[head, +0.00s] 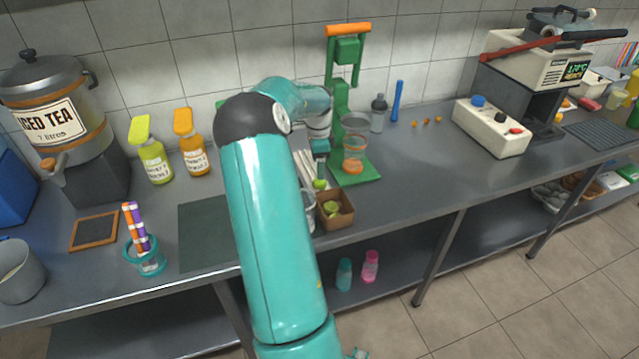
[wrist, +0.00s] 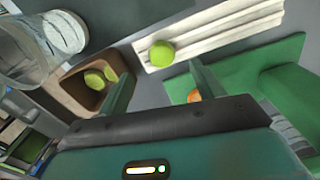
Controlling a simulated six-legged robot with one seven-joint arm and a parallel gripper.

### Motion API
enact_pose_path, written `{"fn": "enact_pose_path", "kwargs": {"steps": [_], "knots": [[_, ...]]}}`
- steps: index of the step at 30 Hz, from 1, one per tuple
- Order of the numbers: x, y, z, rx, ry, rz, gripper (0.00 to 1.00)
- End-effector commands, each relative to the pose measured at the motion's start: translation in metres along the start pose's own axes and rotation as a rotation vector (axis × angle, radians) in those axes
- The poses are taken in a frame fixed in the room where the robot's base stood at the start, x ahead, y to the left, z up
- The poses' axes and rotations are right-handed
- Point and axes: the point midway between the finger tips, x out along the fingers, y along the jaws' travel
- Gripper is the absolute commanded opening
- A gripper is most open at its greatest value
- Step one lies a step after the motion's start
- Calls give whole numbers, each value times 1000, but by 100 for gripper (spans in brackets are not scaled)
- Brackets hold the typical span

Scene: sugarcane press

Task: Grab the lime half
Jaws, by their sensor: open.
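A green lime piece (wrist: 162,54), which looks like the lime half, lies on or over a white ribbed strip (wrist: 225,32) in the wrist view. It also shows in the head view (head: 319,184), just under my gripper (head: 320,173). In the wrist view my gripper (wrist: 160,75) is open, its two fingers apart with nothing held. The lime piece appears just ahead of the gap between the fingertips. I cannot tell whether its cut face is hidden. More lime pieces (wrist: 95,79) sit in a brown box (head: 347,219) beside the left finger.
A green press (head: 355,178) with an orange piece stands right of my gripper. A clear glass or jar (wrist: 25,50) stands left of the box. Bottles (head: 155,163) and an iced tea urn (head: 50,120) stand at left. The counter between press and white machine is mostly clear.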

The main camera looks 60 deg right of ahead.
Motion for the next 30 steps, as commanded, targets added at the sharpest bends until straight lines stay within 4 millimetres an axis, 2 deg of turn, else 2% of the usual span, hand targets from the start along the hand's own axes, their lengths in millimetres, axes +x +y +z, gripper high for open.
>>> {"fn": "enact_pose_path", "kwargs": {"steps": [8,16,24,30], "knots": [[22,-1,-1,1,-1,0,67],[60,-2,-4,0,-1,0,67],[65,-3,-4,-1,0,-2,67],[64,-3,-4,-1,0,-2,28]]}}
